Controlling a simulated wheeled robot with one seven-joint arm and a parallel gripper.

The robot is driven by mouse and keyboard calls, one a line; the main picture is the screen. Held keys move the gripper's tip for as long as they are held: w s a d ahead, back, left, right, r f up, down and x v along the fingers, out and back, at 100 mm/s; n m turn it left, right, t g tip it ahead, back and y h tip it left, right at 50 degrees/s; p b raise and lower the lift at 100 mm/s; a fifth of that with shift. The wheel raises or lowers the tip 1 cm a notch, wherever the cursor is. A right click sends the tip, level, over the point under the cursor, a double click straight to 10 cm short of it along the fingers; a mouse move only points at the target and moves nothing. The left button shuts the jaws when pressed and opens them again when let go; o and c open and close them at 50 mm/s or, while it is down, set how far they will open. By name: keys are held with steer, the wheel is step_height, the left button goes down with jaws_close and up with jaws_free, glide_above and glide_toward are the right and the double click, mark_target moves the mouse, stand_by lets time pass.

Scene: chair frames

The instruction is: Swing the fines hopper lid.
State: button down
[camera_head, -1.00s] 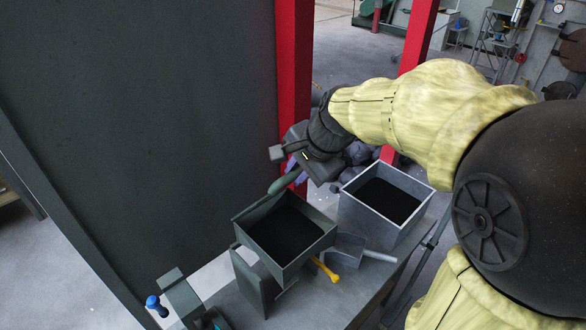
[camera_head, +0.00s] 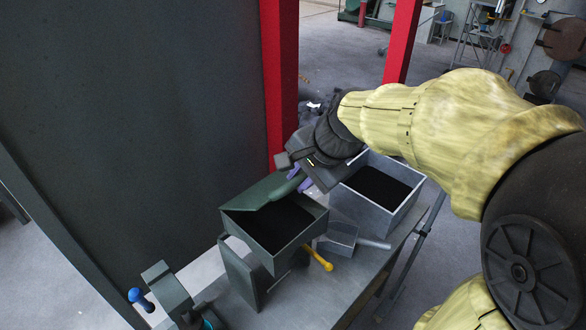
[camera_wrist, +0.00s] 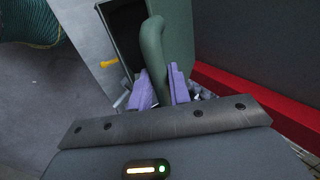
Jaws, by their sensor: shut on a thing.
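The fines hopper (camera_head: 288,252) appears to be the green open-topped box on the bench, with dark fill inside. Its green lid (camera_head: 248,194) is tilted over the back part of the opening, and the front part stays uncovered. The lid's rounded green handle (camera_head: 284,188) rises at its right end. In the wrist view the handle (camera_wrist: 152,48) lies between the purple fingers of my gripper (camera_wrist: 162,88), which is shut on it. The lid (camera_wrist: 180,35) shows beside it there. In the head view my gripper (camera_head: 298,180) is partly hidden by its own body.
A grey bin (camera_head: 402,215) with dark fill stands close on the right. A grey scoop (camera_head: 340,238) and a yellow handle (camera_head: 318,257) lie beside the hopper. A red post (camera_head: 281,80) and a dark panel (camera_head: 130,120) stand behind and left. A blue-knobbed lever (camera_head: 137,296) is at lower left.

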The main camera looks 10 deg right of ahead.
steer(key=f+b, duration=0.1)
steer(key=s+d+f+b, duration=0.1)
steer(key=f+b, duration=0.1)
steer(key=s+f+b, duration=0.1)
steer(key=shift+s+d+f, duration=0.25)
steer(key=shift+d+f, duration=0.1)
stand_by(0.3)
steer(key=c, duration=1.2)
jaws_free()
steer(key=shift+c, duration=0.2)
steer(key=shift+r, duration=0.1)
